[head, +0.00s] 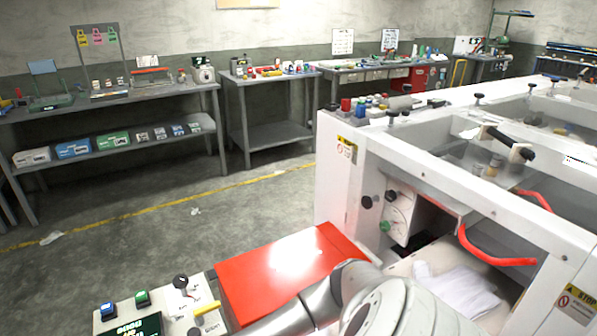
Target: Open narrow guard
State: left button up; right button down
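A white machine (332,185) fills the right side. Clear panels lie in its top frame, and one clear panel (450,150) carries a black bar handle (508,143). A bent red bar (490,252) runs across the open front, with white cloth-like material (458,286) inside below it. I cannot tell for certain which panel is the narrow guard; the clear panels look lowered. A grey-white arm of mine crosses the bottom middle in front of the machine. Neither of my grippers shows in this view.
A flat red panel (270,285) juts out left of the machine, beside a control panel (185,308) with buttons and a knob. Dark knobs (479,98) stand up on the machine's top frame. Workbenches (110,100) line the back wall. The grey floor (120,245) at left is mostly clear.

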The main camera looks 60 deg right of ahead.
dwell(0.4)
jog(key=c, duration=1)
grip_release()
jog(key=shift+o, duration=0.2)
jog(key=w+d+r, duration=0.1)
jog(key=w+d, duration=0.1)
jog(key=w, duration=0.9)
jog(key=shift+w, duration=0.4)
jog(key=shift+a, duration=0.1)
